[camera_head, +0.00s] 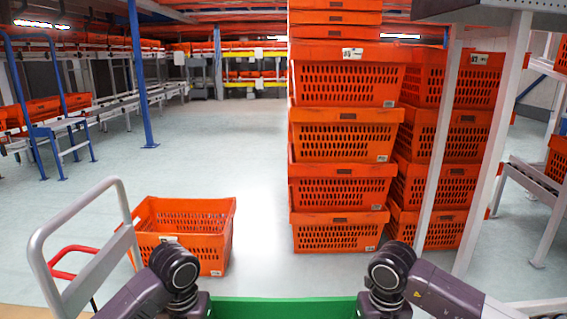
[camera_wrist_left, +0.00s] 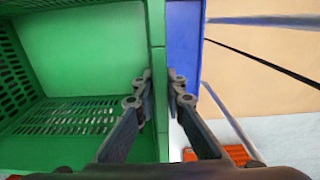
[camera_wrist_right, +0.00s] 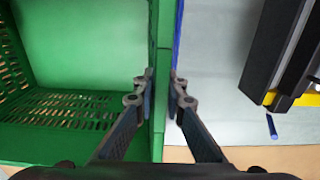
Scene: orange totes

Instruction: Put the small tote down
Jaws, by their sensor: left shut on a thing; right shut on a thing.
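The small tote is a green tote (camera_head: 283,308) at the bottom edge of the head view, between my two arms; only part of its edge shows there. In the left wrist view its green inside (camera_wrist_left: 85,50) looks empty, with a slotted bottom or side. My left gripper (camera_wrist_left: 160,88) is shut on one wall of it. My right gripper (camera_wrist_right: 160,88) is shut on another wall, and the tote's inside (camera_wrist_right: 85,40) also shows in the right wrist view. A blue surface (camera_wrist_left: 184,50) lies just outside the held wall. What is under the tote is hidden.
An orange tote (camera_head: 185,246) stands on the floor ahead left, beside a grey trolley handle (camera_head: 80,212). Tall stacks of orange totes (camera_head: 345,140) stand ahead right, behind a white post (camera_head: 490,150). The floor (camera_head: 235,140) between is clear. A black and yellow object (camera_wrist_right: 285,60) is near my right gripper.

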